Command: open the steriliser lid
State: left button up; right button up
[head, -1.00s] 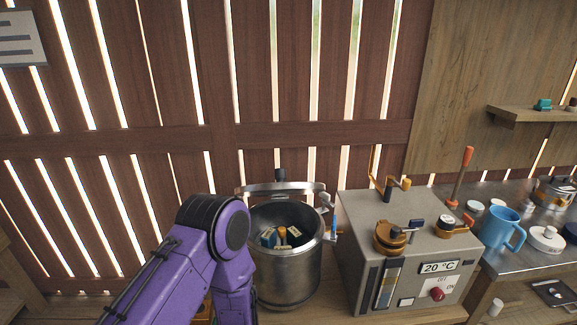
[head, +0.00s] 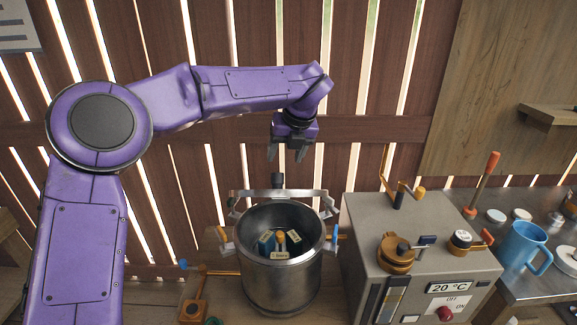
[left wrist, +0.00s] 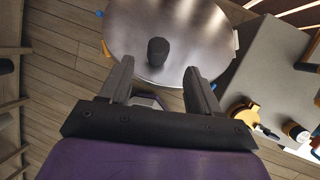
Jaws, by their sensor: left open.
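The steriliser, a round metal pot (head: 280,284), stands on the wooden surface, its mouth visible with small labelled packs (head: 266,243) inside. Its metal lid (head: 262,194) shows nearly edge-on above the back of the mouth, apart from the front rim, with a black knob (head: 277,180) on top. In the left wrist view the lid (left wrist: 190,25) shows as a broad shiny disc with the knob (left wrist: 158,50) beyond the fingers. My left gripper (head: 287,156) is open and empty, pointing down just above the knob, apart from it. My right gripper is not in view.
A grey control box (head: 365,235) with levers and a 20 °C display stands close right of the pot. Coloured clamp handles (head: 226,248) stick out at the pot's sides. A blue mug (head: 522,248) stands on the metal table at right. A slatted wall is behind.

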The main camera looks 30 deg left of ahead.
aim_at(277, 174)
pick_arm(q)
jog(key=a+f, duration=0.1)
jog(key=f, duration=0.1)
jog(key=a+f+p, duration=0.2)
jog(key=f, duration=0.1)
jog(key=shift+s+a+f, duration=0.1)
jog(key=shift+s+f, duration=0.1)
jog(key=shift+f, duration=0.15)
jog(key=w+f, duration=0.2)
jog(key=f, duration=0.1)
jog(key=shift+w+a+f, duration=0.3)
jog(key=shift+w+f, duration=0.05)
jog(key=shift+w, duration=0.05)
jog(key=shift+s+r, duration=0.15)
jog(key=shift+s, duration=0.05)
jog(key=shift+s+r, duration=0.2)
jog(key=shift+s, duration=0.1)
jog(key=shift+c, duration=1.2)
jog(key=c, duration=0.5)
grip_shut()
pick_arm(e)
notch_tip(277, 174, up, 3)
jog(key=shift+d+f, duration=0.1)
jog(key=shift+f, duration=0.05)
